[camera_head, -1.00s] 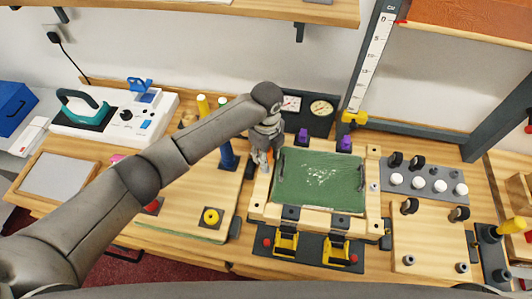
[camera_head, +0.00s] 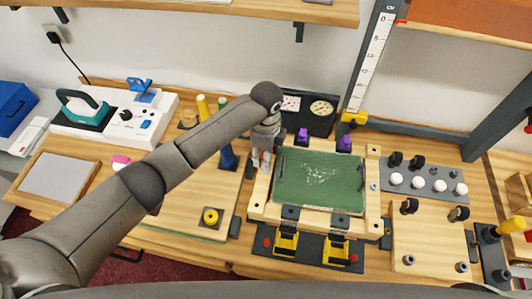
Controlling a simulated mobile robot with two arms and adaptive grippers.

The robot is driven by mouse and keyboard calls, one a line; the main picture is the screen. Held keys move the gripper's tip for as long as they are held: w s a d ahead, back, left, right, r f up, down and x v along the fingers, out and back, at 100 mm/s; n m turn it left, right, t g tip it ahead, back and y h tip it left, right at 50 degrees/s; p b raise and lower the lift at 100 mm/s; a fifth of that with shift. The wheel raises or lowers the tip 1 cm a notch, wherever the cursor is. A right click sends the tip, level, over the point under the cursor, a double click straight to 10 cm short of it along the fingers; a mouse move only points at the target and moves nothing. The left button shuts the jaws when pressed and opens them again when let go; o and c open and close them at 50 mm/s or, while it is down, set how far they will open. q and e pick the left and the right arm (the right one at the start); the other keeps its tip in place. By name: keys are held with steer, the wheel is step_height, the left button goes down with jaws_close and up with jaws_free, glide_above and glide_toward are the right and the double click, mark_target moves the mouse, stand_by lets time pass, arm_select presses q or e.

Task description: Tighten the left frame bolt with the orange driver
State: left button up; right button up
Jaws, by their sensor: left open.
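A wooden frame (camera_head: 259,198) holding green cloth (camera_head: 318,182) lies on the counter. My left gripper (camera_head: 261,165) is over the frame's left rail, pointing down, with its fingers apart. I cannot make out the orange driver near the fingers. The left frame bolt does not show; the gripper covers that part of the rail. A grey bolt (camera_head: 374,187) shows on the right rail. My right gripper is not in view.
Purple clamps (camera_head: 344,144) stand behind the frame and yellow clamps (camera_head: 285,243) in front. A blue-handled tool (camera_head: 227,157) stands close left of the gripper. Gauges (camera_head: 320,108) are behind. A board with knobs (camera_head: 430,238) is at right.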

arm_select(q)
steer(key=n, duration=1)
steer(key=shift+c, duration=0.3)
steer(key=c, duration=0.7)
steer(key=m, duration=0.6)
steer(key=shift+m, duration=0.4)
steer(key=shift+c, duration=0.2)
steer(key=m, duration=0.3)
steer(key=shift+m, duration=0.3)
steer(key=m, duration=0.4)
steer(key=shift+s, duration=0.1)
